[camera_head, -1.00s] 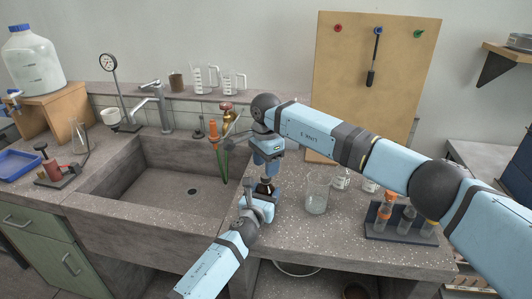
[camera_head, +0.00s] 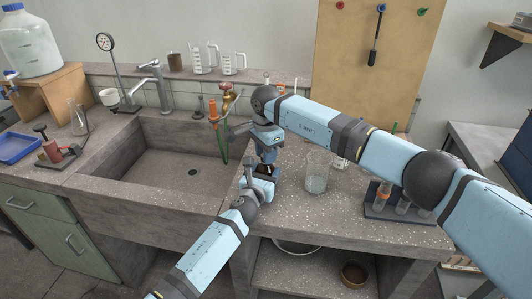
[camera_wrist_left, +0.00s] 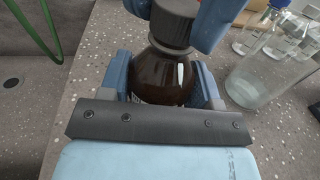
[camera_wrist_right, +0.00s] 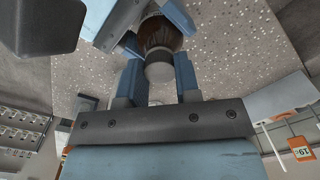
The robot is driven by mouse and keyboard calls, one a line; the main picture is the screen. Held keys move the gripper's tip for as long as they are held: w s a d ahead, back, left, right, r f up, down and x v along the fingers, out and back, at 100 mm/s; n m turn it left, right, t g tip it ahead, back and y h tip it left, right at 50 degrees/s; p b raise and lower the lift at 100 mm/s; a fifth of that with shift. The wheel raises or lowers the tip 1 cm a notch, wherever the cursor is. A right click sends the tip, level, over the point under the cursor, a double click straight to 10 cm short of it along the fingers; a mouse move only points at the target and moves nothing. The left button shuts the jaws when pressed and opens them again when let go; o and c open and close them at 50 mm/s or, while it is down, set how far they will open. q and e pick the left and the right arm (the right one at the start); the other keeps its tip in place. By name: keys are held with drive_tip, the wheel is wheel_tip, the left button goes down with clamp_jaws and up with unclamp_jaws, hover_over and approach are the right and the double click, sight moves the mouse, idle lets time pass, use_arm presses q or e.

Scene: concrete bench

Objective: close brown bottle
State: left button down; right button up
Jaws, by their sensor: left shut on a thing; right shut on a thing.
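The brown bottle (camera_wrist_left: 160,75) stands upright on the bench between my left gripper's fingers in the left wrist view. My left gripper (camera_wrist_left: 163,82) is shut on its body. A dark ribbed cap (camera_wrist_left: 173,22) sits at the top of the bottle, and my right gripper's blue fingers flank it. In the right wrist view, my right gripper (camera_wrist_right: 160,72) is shut on the cap, whose pale end (camera_wrist_right: 159,70) shows, with brown glass beyond. In the head view, the left gripper (camera_head: 262,183) is low and the right gripper (camera_head: 268,152) above; they largely hide the bottle. The cap's seating is unclear.
A glass beaker (camera_head: 317,172) stands close to the right of the grippers. A test tube rack (camera_head: 392,212) is farther right, under my right arm. The sink (camera_head: 165,165) with a green hose (camera_head: 224,145) lies to the left. Small bottles (camera_wrist_left: 290,38) stand behind the beaker.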

drive_tip(key=m, duration=0.5)
drive_tip(key=shift+m, duration=0.3)
drive_tip(key=m, duration=1)
drive_tip(key=shift+m, duration=0.3)
drive_tip(key=m, duration=0.6)
drive_tip(key=o, duration=1.1)
wheel_tip(320, 180, up, 12)
drive_tip(key=shift+f, duration=0.1)
